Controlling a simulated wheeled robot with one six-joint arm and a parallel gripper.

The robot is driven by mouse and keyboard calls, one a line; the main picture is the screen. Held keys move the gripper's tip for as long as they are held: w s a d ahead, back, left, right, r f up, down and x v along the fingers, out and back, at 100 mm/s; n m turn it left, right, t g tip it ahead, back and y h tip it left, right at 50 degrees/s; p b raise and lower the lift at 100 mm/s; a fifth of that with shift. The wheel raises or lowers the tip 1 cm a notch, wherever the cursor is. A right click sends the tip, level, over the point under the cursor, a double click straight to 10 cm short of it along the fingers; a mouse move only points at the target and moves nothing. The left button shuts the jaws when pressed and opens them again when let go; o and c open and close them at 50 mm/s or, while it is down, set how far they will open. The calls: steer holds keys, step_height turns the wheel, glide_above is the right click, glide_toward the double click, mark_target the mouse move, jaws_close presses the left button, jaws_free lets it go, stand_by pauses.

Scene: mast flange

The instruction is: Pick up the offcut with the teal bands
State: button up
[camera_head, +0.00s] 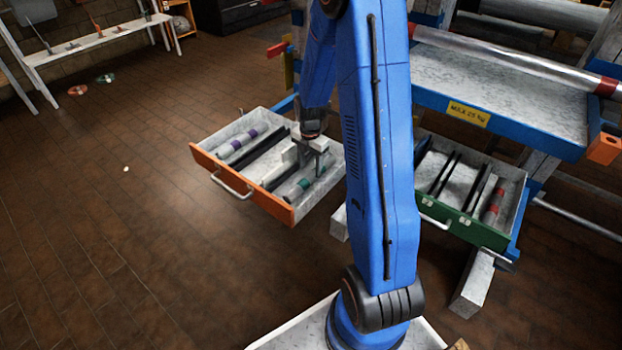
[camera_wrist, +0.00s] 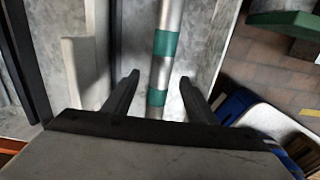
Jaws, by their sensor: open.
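The offcut with the teal bands (camera_head: 300,187) is a grey metal tube lying in the right-hand compartment of the open orange-fronted drawer (camera_head: 282,209). In the wrist view the offcut (camera_wrist: 168,22) runs lengthwise up the picture, with two teal bands showing. My gripper (camera_head: 319,168) is over that compartment. In the wrist view my gripper (camera_wrist: 157,88) is open and empty, with one dark finger on each side of the tube. Neither finger appears to touch it. How far the fingertips are above the drawer floor I cannot tell.
A purple-banded offcut (camera_head: 242,141) lies in the same drawer's left compartment, beyond dark dividers. A green-fronted drawer (camera_head: 462,224) to the right holds a red-banded offcut (camera_head: 492,206). The brown floor at left is mostly clear.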

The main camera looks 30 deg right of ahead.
mark_target(311, 174)
steer(key=shift+d+f, duration=0.2)
steer(key=shift+f, duration=1.9)
steer(key=c, duration=1.3)
steer(key=shift+r, duration=0.1)
